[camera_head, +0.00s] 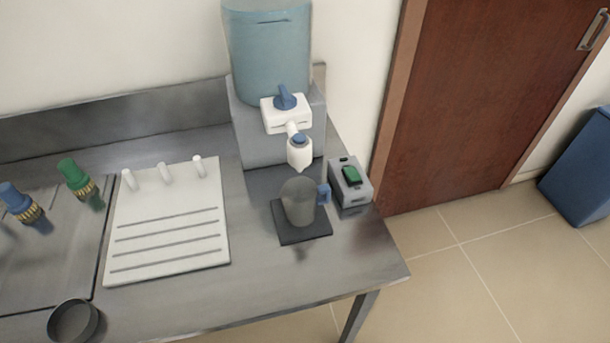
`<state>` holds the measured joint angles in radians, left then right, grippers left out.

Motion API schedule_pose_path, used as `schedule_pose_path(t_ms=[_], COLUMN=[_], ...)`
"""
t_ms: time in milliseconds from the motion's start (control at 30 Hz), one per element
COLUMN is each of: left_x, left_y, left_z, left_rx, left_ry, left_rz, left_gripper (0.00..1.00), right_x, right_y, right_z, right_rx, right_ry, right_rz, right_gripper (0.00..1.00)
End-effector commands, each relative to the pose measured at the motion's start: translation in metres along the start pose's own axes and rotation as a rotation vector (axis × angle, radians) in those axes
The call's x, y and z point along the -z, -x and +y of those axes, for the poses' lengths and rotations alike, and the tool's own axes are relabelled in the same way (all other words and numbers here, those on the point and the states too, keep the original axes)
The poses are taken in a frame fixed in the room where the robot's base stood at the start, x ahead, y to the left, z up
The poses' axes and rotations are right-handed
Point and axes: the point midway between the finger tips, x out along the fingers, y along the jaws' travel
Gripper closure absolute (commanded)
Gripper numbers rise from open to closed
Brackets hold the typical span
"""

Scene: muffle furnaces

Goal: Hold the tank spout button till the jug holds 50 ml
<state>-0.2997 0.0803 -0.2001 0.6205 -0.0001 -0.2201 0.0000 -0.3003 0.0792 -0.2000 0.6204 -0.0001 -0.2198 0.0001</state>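The water tank (268,55) is a translucent blue-grey container on a grey stand (251,140) at the back of the metal table. Its white spout (299,153) points down and has a blue button (299,139) on top. A blue lever (286,98) sits on the white block above it. Neither gripper shows.
A grey box with a green button (351,175) stands right of the jug. A white grooved board with pegs (168,225), green (78,178) and blue (22,203) fittings and a round dark dish (74,321) lie left. A brown door (480,90) and blue bin (580,170) are right.

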Motion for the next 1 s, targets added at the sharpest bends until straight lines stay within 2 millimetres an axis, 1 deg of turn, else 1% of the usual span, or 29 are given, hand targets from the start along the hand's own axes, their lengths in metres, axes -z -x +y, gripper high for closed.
schedule_pose_path(t_ms=[33,267,1000], left_x=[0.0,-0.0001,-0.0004], left_y=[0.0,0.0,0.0], left_z=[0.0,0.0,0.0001], left_rx=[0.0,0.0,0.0], left_ry=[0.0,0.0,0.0], left_rz=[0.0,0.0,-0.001], left_gripper=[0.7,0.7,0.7], right_x=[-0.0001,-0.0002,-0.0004], right_y=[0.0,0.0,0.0], right_z=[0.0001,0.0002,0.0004], right_rx=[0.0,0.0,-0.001], right_ry=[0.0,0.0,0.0], right_rz=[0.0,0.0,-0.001], right_gripper=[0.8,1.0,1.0])
